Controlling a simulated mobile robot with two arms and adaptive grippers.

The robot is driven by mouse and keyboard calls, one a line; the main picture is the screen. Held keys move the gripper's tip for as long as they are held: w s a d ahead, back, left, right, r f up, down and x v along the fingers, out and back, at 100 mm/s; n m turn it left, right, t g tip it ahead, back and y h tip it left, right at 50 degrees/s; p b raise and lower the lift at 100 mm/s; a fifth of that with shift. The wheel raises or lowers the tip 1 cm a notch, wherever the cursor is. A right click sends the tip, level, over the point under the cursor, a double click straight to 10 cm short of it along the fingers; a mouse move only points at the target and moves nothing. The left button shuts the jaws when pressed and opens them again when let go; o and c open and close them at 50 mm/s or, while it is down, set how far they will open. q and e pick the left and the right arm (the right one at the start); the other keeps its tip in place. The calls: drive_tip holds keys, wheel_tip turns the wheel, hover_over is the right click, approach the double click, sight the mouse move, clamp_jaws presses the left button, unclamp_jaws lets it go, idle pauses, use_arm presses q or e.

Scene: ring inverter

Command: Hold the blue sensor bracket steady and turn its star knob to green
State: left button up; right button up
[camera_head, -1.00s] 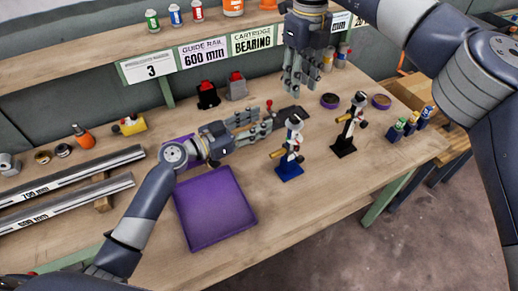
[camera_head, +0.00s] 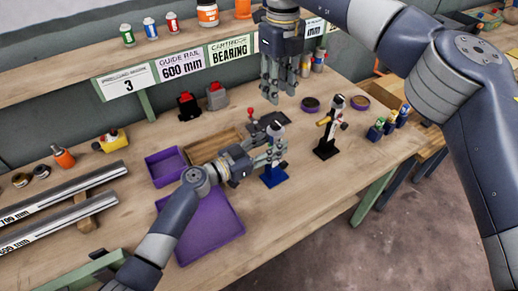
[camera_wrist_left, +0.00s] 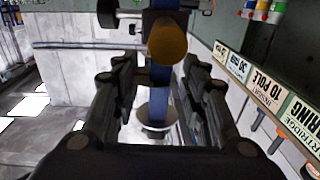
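The blue sensor bracket (camera_head: 273,178) stands upright on the bench; its upper part is partly covered by my left gripper (camera_head: 274,155). In the left wrist view, its blue post (camera_wrist_left: 160,85) stands between my open fingers (camera_wrist_left: 160,100), with a gap on both sides. A gold-coloured cylinder (camera_wrist_left: 167,42) sticks out from the post toward the camera. I cannot make out the star knob or its colour marks. My right gripper (camera_head: 281,90) hangs fingers down above the back of the bench, behind the bracket, its fingers apart and empty.
A similar black-based bracket (camera_head: 326,150) stands to the right. Purple trays (camera_head: 222,235), a wooden tray (camera_head: 215,146) and metal rails (camera_head: 60,205) lie left. The shelf (camera_head: 175,45) runs behind.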

use_arm(q)
drive_tip(key=shift+w+d, duration=0.35)
drive_tip(key=shift+d, duration=0.1)
